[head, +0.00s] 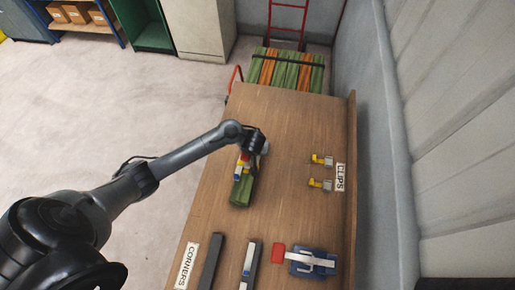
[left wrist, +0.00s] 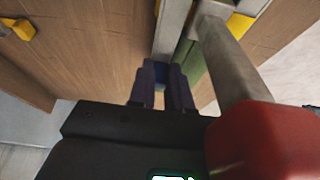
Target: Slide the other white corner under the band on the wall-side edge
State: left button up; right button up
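A short green bundle (head: 242,192) lies on the wooden table, with yellow, white, blue and red parts at its far end. My left gripper (left wrist: 162,72) is over that end. In the left wrist view its dark fingers are close together on a small blue piece. This blue piece adjoins a pale strip, the white corner (left wrist: 172,28), along the green bundle (left wrist: 195,75). The band is hard to make out under my arm. A white piece with a blue part (head: 248,268) lies on a dark bar near the CORNERS label. My right gripper is not in view.
Two yellow clips (head: 320,160) lie by the CLIPS label on the right. A blue tool with a red end (head: 312,262) lies at the near right. A red-ended grey lever (left wrist: 255,130) stands close beside my left fingers. A raised ledge (head: 351,150) borders the wall side.

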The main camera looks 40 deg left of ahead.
pick_arm(q)
jog(key=o, duration=0.5)
jog(key=shift+o, duration=0.2)
